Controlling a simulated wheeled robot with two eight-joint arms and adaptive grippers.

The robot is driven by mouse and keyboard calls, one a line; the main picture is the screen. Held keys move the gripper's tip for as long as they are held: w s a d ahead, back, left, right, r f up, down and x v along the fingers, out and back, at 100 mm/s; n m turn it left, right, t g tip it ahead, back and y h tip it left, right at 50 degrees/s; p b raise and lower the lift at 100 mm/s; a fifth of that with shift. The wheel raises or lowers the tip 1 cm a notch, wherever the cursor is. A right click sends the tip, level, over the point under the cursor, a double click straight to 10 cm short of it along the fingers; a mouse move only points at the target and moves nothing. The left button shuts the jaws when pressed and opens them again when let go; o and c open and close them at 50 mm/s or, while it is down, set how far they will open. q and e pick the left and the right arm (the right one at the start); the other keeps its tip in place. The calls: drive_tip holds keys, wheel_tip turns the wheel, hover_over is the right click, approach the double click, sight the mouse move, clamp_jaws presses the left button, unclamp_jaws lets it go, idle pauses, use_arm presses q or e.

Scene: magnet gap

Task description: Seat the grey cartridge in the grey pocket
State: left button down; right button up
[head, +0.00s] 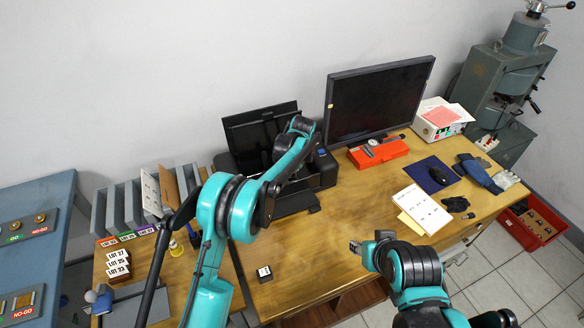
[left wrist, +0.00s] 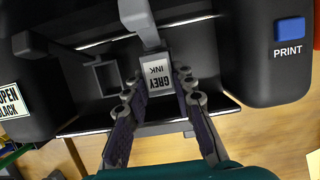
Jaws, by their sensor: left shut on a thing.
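The grey cartridge (left wrist: 158,76), with a white label reading "GREY INK", is held between the two fingers of my left gripper (left wrist: 161,84) in the left wrist view. A square grey frame, which looks like the grey pocket (left wrist: 96,78), lies inside the open printer to the left of the cartridge, apart from it in the picture. The height gap between them is unclear. In the head view my left arm reaches over the printer (head: 326,172) and hides its fingers and the cartridge. My right gripper (head: 356,247) hangs over the desk's front edge; its jaw opening is too small to judge.
A light grey bar (left wrist: 140,18) stands just beyond the cartridge. A dark lever (left wrist: 32,44) is at the printer's left. The raised printer lid (head: 255,125) stands behind. A monitor (head: 378,100) stands right.

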use_arm(q)
drive_tip(key=shift+f+b, duration=0.95)
drive_tip(key=shift+f, duration=0.45)
idle(0.5)
drive_tip(key=c, duration=1.2)
unclamp_jaws()
drive_tip(key=shift+r, duration=0.1)
drive_tip(key=v, duration=1.1)
drive_tip(key=shift+d+r, duration=0.1)
drive_tip(key=shift+r, duration=0.3)
